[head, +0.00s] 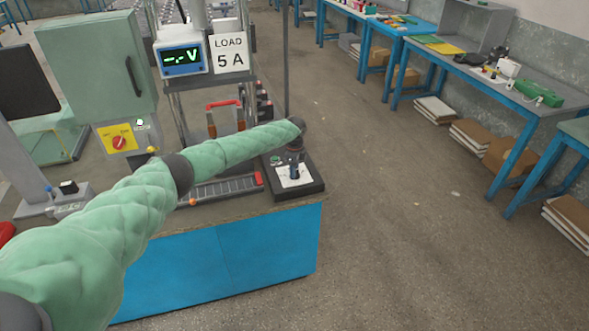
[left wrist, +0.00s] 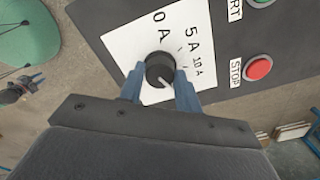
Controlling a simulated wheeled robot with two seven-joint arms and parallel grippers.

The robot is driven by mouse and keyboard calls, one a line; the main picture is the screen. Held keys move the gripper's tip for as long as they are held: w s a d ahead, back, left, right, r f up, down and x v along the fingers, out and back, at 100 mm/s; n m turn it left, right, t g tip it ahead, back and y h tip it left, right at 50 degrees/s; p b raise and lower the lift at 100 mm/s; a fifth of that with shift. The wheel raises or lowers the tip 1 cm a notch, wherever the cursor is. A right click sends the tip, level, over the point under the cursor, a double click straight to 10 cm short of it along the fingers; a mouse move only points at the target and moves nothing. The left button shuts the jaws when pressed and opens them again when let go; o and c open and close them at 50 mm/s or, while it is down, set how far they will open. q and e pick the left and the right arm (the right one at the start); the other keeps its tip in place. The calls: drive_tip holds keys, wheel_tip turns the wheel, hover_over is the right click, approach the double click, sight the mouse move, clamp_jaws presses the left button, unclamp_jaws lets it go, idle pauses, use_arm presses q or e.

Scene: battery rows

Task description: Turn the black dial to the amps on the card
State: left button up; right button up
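The card (head: 229,52) reads "LOAD 5 A" and stands beside a meter (head: 181,58) showing dashes and V. The black dial (left wrist: 159,69) sits on a white plate (left wrist: 130,40) marked 0 A, 5 A and 10 A. A pale mark shows on the dial's lower side; which label it belongs to is unclear. My left gripper (left wrist: 160,80) points down at the control box, its blue fingers against both sides of the dial with no clear gap. In the head view the left gripper (head: 295,168) hides the dial. My right gripper is out of view.
The dark control box (head: 310,186) has a green START button (left wrist: 262,2) and a red STOP button (left wrist: 258,69) near the dial. A battery rack (head: 215,190) lies left of it. A green cabinet (head: 95,65) stands behind.

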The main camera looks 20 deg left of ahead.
use_arm(q)
drive_tip(key=shift+c, duration=1.4)
